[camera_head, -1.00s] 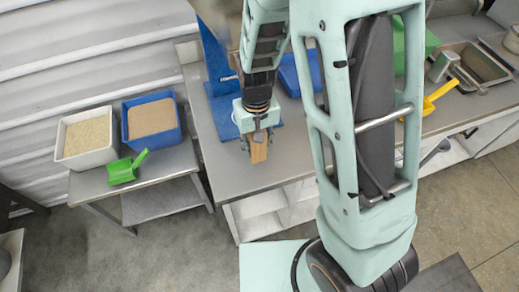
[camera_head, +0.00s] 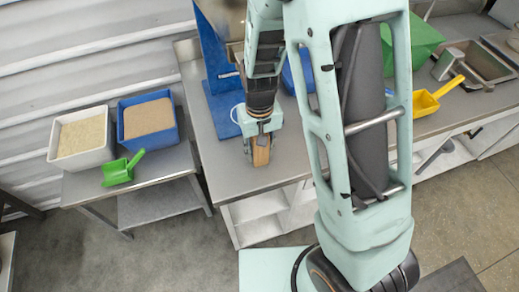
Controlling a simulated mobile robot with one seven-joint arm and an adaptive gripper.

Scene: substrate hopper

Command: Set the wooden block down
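The wooden block (camera_head: 261,154) is a small brown piece at the end of my gripper (camera_head: 259,145), over the front part of the grey metal table (camera_head: 228,170). The gripper points down and its fingers are on both sides of the block, shut on it. The block looks upright. I cannot tell whether its lower end touches the table top. The upper part of the block is hidden by the gripper.
A blue stand (camera_head: 222,100) is behind the gripper. On a lower table at left are a white bin (camera_head: 82,158), a blue bin (camera_head: 150,141) and a green scoop (camera_head: 122,170). A yellow scoop (camera_head: 430,101) lies at right. The table around the block is clear.

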